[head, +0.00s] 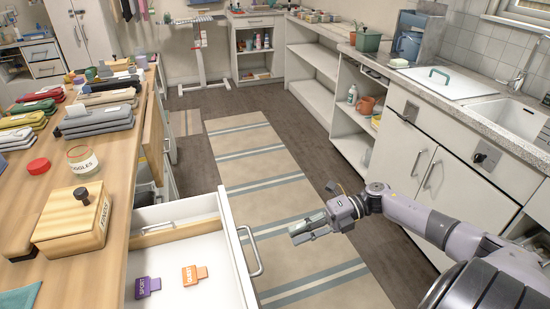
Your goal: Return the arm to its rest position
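My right arm (425,215) reaches in from the lower right over the striped rug. My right gripper (304,230) is in mid-air just right of the open drawer's front, apart from its handle (250,250). Nothing shows held in it. Its fingers are small and seen at an angle, so I cannot tell whether they are open or shut. My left arm and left gripper are not in view.
The drawer (215,270) stands open below the wooden counter (110,190), with a purple tag (147,287) and an orange tag (194,275) inside. The wooden box (72,220) is on the counter. White cabinets (425,165) line the right. The striped rug (255,165) is clear.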

